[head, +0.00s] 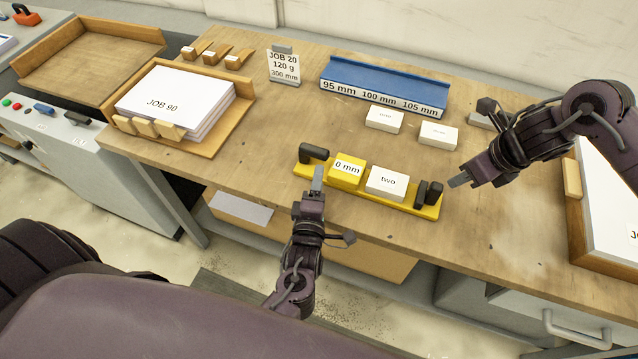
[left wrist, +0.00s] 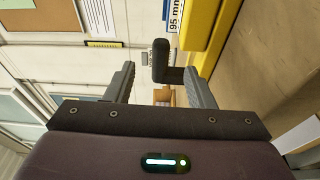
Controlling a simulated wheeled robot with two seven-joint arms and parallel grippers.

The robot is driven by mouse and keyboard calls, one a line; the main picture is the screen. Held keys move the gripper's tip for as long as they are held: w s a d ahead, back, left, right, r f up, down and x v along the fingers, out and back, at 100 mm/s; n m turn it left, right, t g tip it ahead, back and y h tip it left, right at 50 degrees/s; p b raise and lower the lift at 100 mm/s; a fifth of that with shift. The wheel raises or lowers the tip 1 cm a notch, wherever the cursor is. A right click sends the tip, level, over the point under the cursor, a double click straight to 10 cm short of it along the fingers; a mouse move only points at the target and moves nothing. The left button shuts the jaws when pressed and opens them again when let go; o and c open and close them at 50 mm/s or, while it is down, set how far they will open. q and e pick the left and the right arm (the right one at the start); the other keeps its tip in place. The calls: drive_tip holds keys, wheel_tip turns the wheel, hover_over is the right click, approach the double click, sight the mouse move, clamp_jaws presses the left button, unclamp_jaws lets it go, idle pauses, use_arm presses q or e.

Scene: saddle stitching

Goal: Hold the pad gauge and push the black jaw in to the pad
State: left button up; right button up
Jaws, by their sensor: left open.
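The yellow pad gauge (head: 412,207) lies on the table. A yellow 0 mm block (head: 346,171) and a white pad marked "two" (head: 387,184) sit on it. A black upright end piece (head: 314,153) stands at its left end; two black pieces stand at its right end, the inner black jaw (head: 421,194) and an outer one (head: 434,193). My left gripper (head: 318,178) is open at the left end. In the left wrist view the black end piece (left wrist: 162,50) shows between the spread fingers. My right gripper (head: 459,180) is right of the gauge, apart from it; its finger gap is not visible.
A blue rack (head: 385,82) marked 95, 100 and 105 mm stands behind the gauge, with white blocks (head: 384,120) before it. A JOB 20 card (head: 284,66) and a wooden paper tray (head: 205,142) are left. Another paper tray (head: 577,235) is at right. The front table edge is near.

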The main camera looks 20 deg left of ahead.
sight(324, 159)
use_arm(q)
drive_tip(key=shift+w+d, duration=0.15)
drive_tip(key=shift+w, duration=0.05)
drive_tip(key=x, duration=0.7)
drive_tip(key=shift+w, duration=0.15)
